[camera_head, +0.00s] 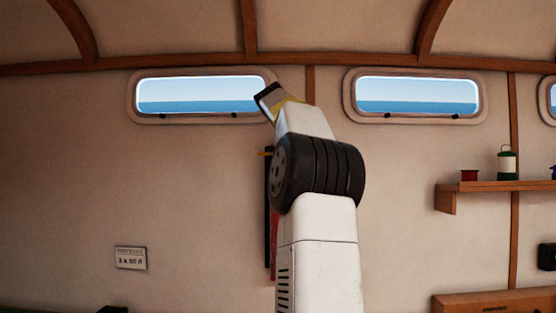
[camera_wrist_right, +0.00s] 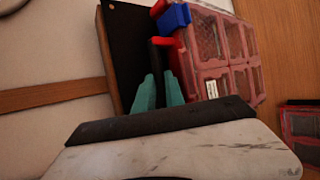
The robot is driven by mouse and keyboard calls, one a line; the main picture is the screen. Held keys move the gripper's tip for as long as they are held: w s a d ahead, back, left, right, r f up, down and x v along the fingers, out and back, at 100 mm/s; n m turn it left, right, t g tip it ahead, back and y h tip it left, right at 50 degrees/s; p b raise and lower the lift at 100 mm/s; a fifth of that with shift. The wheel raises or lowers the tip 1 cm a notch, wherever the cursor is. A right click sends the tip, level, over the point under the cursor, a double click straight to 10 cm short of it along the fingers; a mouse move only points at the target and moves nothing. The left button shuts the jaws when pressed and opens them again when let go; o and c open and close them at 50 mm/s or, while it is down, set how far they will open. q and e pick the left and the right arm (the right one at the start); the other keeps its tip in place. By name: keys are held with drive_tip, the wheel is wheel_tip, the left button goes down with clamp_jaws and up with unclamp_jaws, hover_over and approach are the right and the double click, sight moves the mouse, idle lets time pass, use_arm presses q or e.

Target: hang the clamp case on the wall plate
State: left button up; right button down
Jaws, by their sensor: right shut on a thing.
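The clamp case (camera_wrist_right: 215,60) is a red case with clear compartment windows and a blue latch (camera_wrist_right: 176,17). My right gripper (camera_wrist_right: 160,88) has its teal fingers closed on the case's dark handle, which has red ends. The wall plate (camera_wrist_right: 128,45) is a black board with a wooden edge, close beside the case. I cannot tell whether they touch. In the head view my raised right arm covers most of the plate; a dark strip of it (camera_head: 267,180) and a red part show at the arm's left side. My right fingers are hidden there. My left gripper is out of view.
A wooden shelf (camera_head: 500,186) on the right holds a green lantern (camera_head: 507,163) and a red spool (camera_head: 469,175). A second red case (camera_wrist_right: 302,125) lies at the right edge of the wrist view.

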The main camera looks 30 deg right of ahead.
drive_tip(key=c, duration=1.3)
unclamp_jaws()
drive_tip(key=shift+f, duration=0.15)
drive_tip(key=shift+w+f, duration=0.1)
drive_tip(key=shift+f, duration=0.1)
drive_tip(key=v, duration=0.8)
drive_tip(key=s+a+f+m+y, duration=0.3)
drive_tip(key=s+a+f+y, duration=0.1)
drive_tip(key=s+a+f, duration=0.4)
drive_tip(key=s+a+f+m+y, duration=0.3)
drive_tip(key=s+a+f, duration=0.5)
drive_tip(key=a+f, duration=0.4)
drive_tip(key=s+a+f+m+y, duration=0.3)
drive_tip(key=s+a+f, duration=0.5)
drive_tip(key=f, duration=0.7)
drive_tip(key=shift+a+f+t+y, duration=0.25)
drive_tip(key=shift+a+t+y, duration=0.05)
drive_tip(key=shift+a+y, duration=0.7)
